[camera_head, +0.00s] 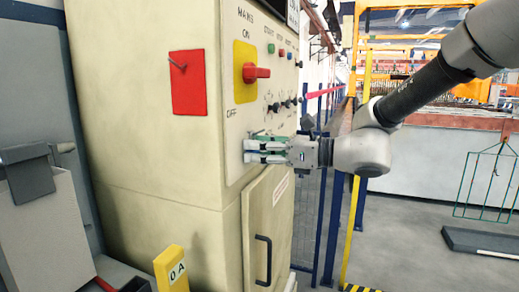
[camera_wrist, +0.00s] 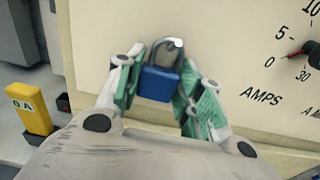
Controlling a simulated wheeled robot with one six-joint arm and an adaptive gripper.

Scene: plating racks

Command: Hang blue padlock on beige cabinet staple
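The blue padlock (camera_wrist: 158,84) has a silver shackle pointing up and shows in the wrist view between my gripper's green-padded fingers. My gripper (camera_head: 249,152) is at the front panel of the beige cabinet (camera_head: 140,130), below the knobs and near the panel's left edge. In the wrist view my gripper (camera_wrist: 160,78) is closed around the padlock's body, with a finger on each side. The shackle is up against or just in front of the panel; I cannot tell which. I cannot make out a staple at the shackle.
A red plate (camera_head: 188,95) with a small peg is on the cabinet's left side. A yellow-backed red switch (camera_head: 256,73) and several small knobs are above my gripper. A door handle (camera_head: 263,258) is below. A yellow post (camera_head: 172,270) stands at the front left.

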